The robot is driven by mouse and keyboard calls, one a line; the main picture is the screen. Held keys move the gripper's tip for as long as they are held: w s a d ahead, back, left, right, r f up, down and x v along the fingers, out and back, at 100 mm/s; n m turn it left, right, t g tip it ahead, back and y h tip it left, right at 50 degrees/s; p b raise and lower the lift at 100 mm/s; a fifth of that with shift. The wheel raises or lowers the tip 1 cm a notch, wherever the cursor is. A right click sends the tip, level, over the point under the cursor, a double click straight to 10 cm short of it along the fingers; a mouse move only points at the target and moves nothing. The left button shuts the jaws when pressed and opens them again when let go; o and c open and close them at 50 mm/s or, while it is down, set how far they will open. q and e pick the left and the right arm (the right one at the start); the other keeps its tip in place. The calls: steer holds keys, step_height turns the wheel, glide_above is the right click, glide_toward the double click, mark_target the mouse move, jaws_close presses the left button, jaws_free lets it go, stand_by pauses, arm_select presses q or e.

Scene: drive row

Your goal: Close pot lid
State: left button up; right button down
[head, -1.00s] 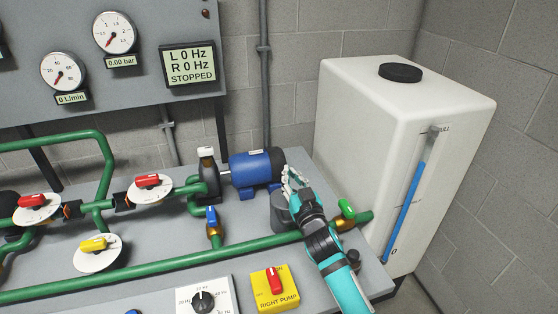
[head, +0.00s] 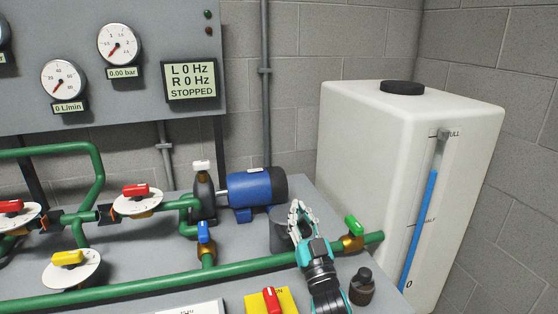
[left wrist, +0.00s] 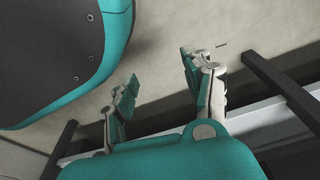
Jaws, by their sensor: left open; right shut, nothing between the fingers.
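A dark pump pot (head: 203,195) with a white lid-like top (head: 202,165) stands at the left end of the blue motor (head: 252,188) in the head view. I cannot tell from here whether this lid is fully seated. My right gripper (head: 297,207) is shut and empty, well to the right of the pot. It is beside and partly in front of a grey cylindrical cup (head: 279,234); I cannot tell if they touch. My left gripper (left wrist: 160,95) is open and empty in the left wrist view, with floor and dark bars behind it. It is outside the head view.
Green pipes cross the bench, with a blue-handled valve (head: 204,233) before the pump and a green-handled valve (head: 353,226) right of my gripper. A white tank (head: 370,145) stands at the right. A dark knobbed item (head: 362,288) is near the front. The display (head: 191,82) reads STOPPED.

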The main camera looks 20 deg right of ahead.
arm_select(q)
steer(key=shift+w+d+r+b, duration=0.2)
steer(key=shift+w+r+b, duration=0.35)
steer(key=shift+w+r, duration=0.85)
arm_select(e)
steer(key=shift+s+f, duration=0.3)
steer(key=shift+f, duration=0.35)
steer(key=shift+s+f, duration=0.35)
steer(key=shift+f, duration=0.3)
steer(key=shift+s+f, duration=0.3)
steer(key=shift+f, duration=0.35)
arm_select(q)
steer(key=shift+s+r, duration=0.1)
steer(key=shift+s, duration=0.05)
arm_select(e)
steer(key=shift+a, duration=0.1)
steer(key=s+f, duration=0.1)
steer(key=s, duration=1.3)
steer(key=shift+s+a+f, duration=0.2)
steer(key=shift+s+a, duration=0.15)
steer(key=shift+a, duration=0.05)
